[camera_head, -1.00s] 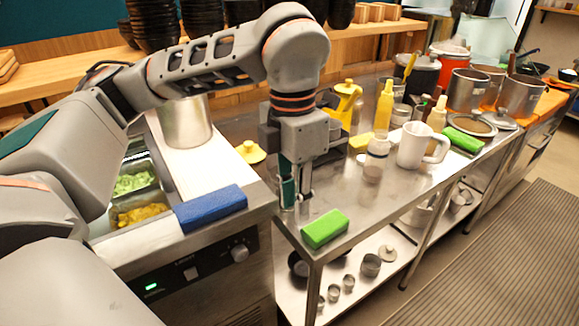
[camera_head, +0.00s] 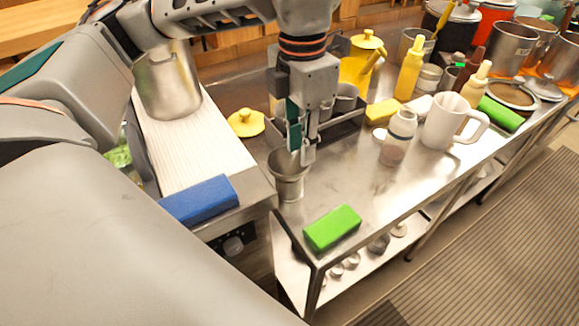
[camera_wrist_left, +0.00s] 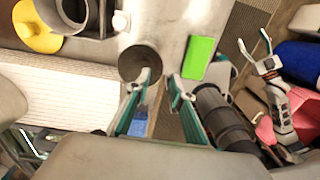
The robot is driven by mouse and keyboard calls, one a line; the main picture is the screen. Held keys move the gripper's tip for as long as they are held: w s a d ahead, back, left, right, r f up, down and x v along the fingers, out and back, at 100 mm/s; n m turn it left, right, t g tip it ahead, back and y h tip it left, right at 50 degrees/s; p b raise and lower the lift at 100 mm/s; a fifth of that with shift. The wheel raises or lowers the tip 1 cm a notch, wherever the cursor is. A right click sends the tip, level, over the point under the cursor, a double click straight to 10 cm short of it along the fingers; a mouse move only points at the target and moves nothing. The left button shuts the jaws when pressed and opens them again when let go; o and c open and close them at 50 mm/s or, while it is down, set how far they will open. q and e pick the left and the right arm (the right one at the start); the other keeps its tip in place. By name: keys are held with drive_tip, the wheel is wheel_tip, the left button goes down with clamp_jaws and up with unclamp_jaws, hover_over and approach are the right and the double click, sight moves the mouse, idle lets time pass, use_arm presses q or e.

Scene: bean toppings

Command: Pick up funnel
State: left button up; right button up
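A metal funnel-like vessel (camera_head: 288,186), wide at its rim and narrower below, stands on the steel table near its left end. In the left wrist view its round dark mouth (camera_wrist_left: 140,63) lies just beyond one fingertip. My left gripper (camera_head: 301,158) points down at the vessel's rim, partly covering it. Its fingers (camera_wrist_left: 162,80) are apart with nothing between them; whether one touches the rim I cannot tell. My right gripper (camera_wrist_left: 254,40) shows at the right of the left wrist view, its fingers spread and empty.
A green sponge (camera_head: 332,228) lies at the table's front edge, a blue one (camera_head: 199,201) on the counter at left. A yellow lid (camera_head: 246,122) and a dark tray (camera_head: 340,136) are behind. A shaker (camera_head: 398,138) and white mug (camera_head: 446,122) stand to the right.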

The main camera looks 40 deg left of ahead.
sight(300, 173)
use_arm(q)
drive_tip(key=f, duration=0.2)
drive_tip(key=s+f, duration=0.1)
drive_tip(key=f, duration=0.1)
drive_tip(key=shift+d+f, duration=0.15)
drive_tip(key=shift+f, duration=0.1)
drive_tip(key=shift+w+f, duration=0.1)
drive_tip(key=shift+f, duration=0.3)
clamp_jaws()
